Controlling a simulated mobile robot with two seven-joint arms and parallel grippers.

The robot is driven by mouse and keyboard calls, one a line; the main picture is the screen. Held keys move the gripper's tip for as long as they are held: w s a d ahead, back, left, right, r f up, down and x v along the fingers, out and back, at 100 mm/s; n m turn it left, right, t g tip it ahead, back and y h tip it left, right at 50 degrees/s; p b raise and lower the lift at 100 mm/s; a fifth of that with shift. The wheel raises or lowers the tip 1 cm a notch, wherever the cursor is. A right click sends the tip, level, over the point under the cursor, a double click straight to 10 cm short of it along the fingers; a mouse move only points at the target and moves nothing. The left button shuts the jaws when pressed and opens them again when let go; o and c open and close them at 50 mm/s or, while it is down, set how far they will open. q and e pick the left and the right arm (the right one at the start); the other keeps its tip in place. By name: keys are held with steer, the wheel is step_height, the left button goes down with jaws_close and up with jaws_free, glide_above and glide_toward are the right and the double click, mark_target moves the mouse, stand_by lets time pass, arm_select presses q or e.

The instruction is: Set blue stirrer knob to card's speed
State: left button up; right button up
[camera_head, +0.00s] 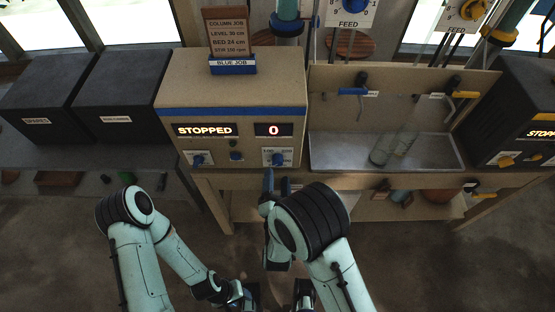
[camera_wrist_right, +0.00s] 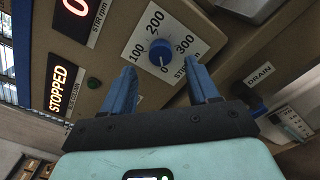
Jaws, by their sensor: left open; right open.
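The blue stirrer knob (camera_head: 278,159) is on a white dial plate on the tan console front, below a display reading 0. In the right wrist view the knob (camera_wrist_right: 162,58) sits among the marks 0, 100, 200 and 300; its pointer is hard to make out. My right gripper (camera_wrist_right: 164,76) is open, its blue fingers apart on the near side of the knob, not closed on it. In the head view the right gripper (camera_head: 277,184) is just below the dial. The card (camera_head: 230,32) reads STIR 150 rpm. My left gripper (camera_head: 278,295) is open and low, away from the console.
The console display (camera_head: 204,130) reads STOPPED. Another blue knob (camera_head: 198,160) and a dark button (camera_head: 236,155) are left of the dial. A metal tray (camera_head: 340,150) with glassware is to the right. Dark boxes (camera_head: 118,95) stand at the left.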

mark_target(277, 164)
steer(key=shift+w, duration=2.85)
jaws_close()
